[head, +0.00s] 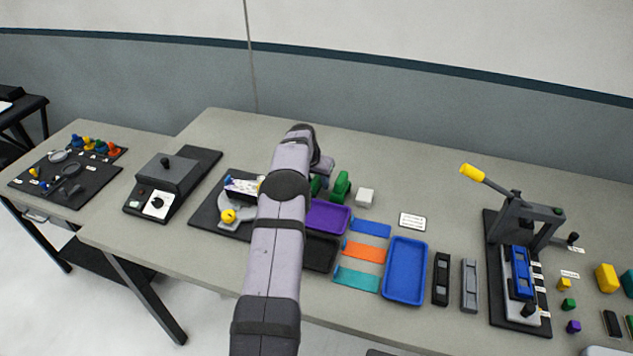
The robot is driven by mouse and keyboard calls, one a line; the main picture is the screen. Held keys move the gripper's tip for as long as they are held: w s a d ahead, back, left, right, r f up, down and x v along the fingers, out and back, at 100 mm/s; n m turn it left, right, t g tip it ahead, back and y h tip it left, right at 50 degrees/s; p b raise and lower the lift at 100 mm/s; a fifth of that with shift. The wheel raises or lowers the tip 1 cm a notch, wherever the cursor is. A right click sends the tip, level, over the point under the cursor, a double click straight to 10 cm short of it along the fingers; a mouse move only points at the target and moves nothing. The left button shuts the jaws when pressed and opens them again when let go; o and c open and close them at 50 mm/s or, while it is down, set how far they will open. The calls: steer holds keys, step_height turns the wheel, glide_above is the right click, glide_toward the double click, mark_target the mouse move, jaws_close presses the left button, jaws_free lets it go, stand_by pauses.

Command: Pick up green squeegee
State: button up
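My arm rises from the bottom of the picture and bends over near the back of the table, up and left of the green piece. The fingers of my gripper are hidden behind the arm, so I cannot see whether they hold anything.
A blue tray (405,300) stands right of the flat pieces. A purple tray (329,219) and a black tray (321,268) stand left of them. Upright green objects (340,187) and a white block (365,197) are behind. A lever press (522,250) stands at right.

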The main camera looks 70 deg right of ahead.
mark_target(317, 177)
steer(key=shift+f, duration=0.2)
jaws_close()
step_height(317, 177, up, 10)
steer(key=b, duration=0.3)
stand_by(0.5)
